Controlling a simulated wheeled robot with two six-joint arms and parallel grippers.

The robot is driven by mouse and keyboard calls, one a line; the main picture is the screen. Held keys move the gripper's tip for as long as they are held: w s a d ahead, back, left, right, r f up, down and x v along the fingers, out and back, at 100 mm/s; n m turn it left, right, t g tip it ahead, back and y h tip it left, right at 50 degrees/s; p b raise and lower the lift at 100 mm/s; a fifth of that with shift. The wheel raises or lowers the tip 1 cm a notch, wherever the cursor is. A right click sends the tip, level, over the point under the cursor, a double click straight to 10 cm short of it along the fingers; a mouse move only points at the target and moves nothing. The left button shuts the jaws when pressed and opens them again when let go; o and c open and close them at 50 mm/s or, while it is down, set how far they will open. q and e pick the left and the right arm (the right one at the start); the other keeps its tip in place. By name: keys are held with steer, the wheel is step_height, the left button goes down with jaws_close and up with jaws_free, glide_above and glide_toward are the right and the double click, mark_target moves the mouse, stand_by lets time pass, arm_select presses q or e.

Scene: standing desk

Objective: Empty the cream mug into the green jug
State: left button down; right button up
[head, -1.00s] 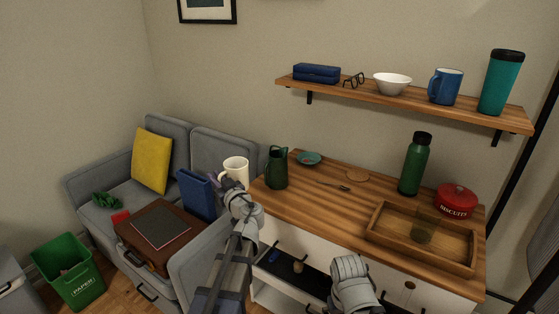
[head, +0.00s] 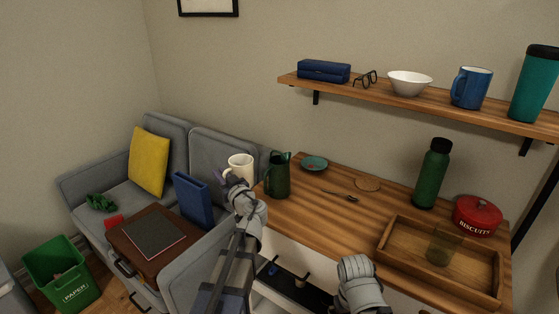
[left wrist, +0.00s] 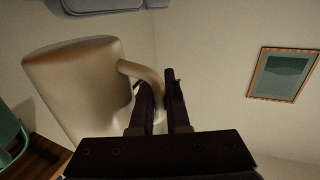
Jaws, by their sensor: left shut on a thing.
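The cream mug (head: 241,166) is held in the air just left of the green jug (head: 277,177), its body roughly upright in the head view. My left gripper (head: 234,183) is shut on the mug's handle. In the left wrist view the mug (left wrist: 75,85) fills the left side, with its handle between the fingers (left wrist: 160,92). The jug stands upright near the left end of the wooden desktop. The mug and jug look apart. What is inside either cannot be seen. My right gripper is not in view; only a grey part of my right arm shows.
The desktop (head: 310,215) also bears a teal dish (head: 314,163), a wooden coaster (head: 368,184), a green bottle (head: 432,175), a red biscuit tin (head: 477,215) and a wooden tray (head: 400,262). A grey sofa (head: 215,150) stands left of the desk. A shelf (head: 430,100) hangs above.

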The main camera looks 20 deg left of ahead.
arm_select(q)
steer(key=w+d+r+m+t+p, duration=0.2)
steer(key=d+r+m+p, duration=0.1)
steer(key=r+m, duration=0.3)
steer(key=w+d+r+m+t+p, duration=0.3)
steer(key=d+r+m, duration=0.2)
steer(key=r+m, duration=0.2)
steer(key=shift+d+m, duration=0.25)
steer(key=shift+m, duration=0.95)
steer(key=shift+w+d+f+m+t, duration=0.1)
steer(key=shift+w+d+m+t, duration=0.15)
steer(key=shift+m, duration=0.45)
steer(key=shift+w+d+r+m+t+h, duration=0.2)
steer(key=shift+d+m+h, duration=0.05)
steer(key=shift+d+m, duration=0.2)
steer(key=shift+w+d+r+m+t+h, duration=0.15)
steer(key=shift+w+d+r+m+h, duration=0.1)
steer(key=shift+d+m, duration=0.15)
steer(key=shift+w+d+r+m+t+h+p, duration=0.1)
steer(key=shift+w+d+r+m+t+h, duration=0.15)
steer(key=shift+m, duration=0.25)
steer(key=shift+w+d+r+m+t+h+p, duration=0.15)
steer(key=shift+d+m, duration=0.15)
steer(key=shift+m, duration=0.25)
steer(key=shift+w+d+r+m+t+h+p, duration=0.1)
steer(key=shift+d+m+h, duration=0.15)
steer(key=shift+m, duration=0.25)
